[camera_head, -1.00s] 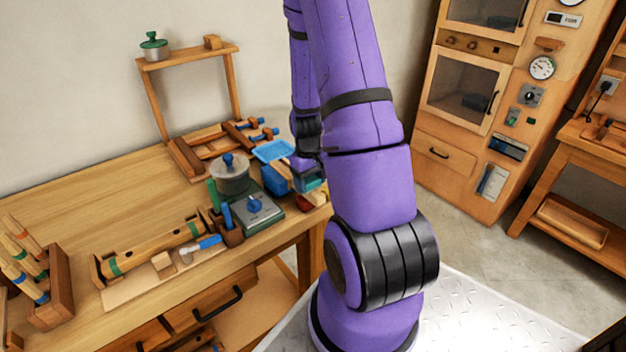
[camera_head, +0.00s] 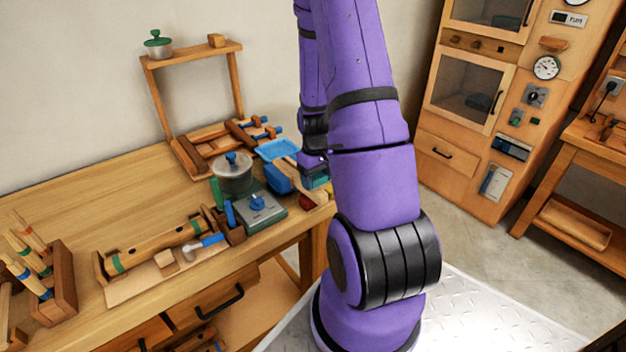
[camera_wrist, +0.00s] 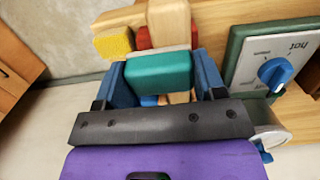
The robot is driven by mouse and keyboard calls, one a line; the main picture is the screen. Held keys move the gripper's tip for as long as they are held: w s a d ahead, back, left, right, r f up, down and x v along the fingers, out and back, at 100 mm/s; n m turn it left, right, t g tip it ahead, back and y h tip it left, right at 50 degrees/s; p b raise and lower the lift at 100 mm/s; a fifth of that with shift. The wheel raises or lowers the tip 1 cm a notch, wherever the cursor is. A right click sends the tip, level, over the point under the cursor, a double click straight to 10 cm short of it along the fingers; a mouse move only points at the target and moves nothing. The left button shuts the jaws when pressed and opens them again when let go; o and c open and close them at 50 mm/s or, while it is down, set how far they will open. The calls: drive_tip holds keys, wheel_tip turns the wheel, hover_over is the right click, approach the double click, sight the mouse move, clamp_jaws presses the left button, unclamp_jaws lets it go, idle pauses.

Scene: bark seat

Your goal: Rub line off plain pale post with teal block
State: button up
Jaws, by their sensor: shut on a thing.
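My gripper (camera_wrist: 158,88) has blue fingers and is shut on the teal block (camera_wrist: 158,73), which sits between the fingertips in the wrist view. A pale edge shows along the block's far side. A plain pale post (camera_wrist: 170,22) lies just beyond the block in the wrist view, and a narrower pale wooden piece shows beneath it. I cannot tell whether block and post touch. No line shows on the visible part of the post. In the head view my gripper (camera_head: 314,168) is at the bench's right end, partly hidden by my arm.
A yellow block (camera_wrist: 113,44) and a red piece (camera_wrist: 150,40) are close to the post. The bench's back left is clear.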

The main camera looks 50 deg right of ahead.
drive_tip(key=shift+w+d+r, duration=0.1)
drive_tip(key=shift+r, duration=1.4)
drive_tip(key=shift+w+r, duration=0.1)
drive_tip(key=shift+r, duration=1.35)
drive_tip(key=shift+s+f, duration=0.15)
drive_tip(key=shift+f, duration=1.05)
drive_tip(key=shift+s+f, duration=0.1)
drive_tip(key=shift+f, duration=1.05)
drive_tip(key=shift+f, duration=0.6)
drive_tip(key=shift+a, duration=0.25)
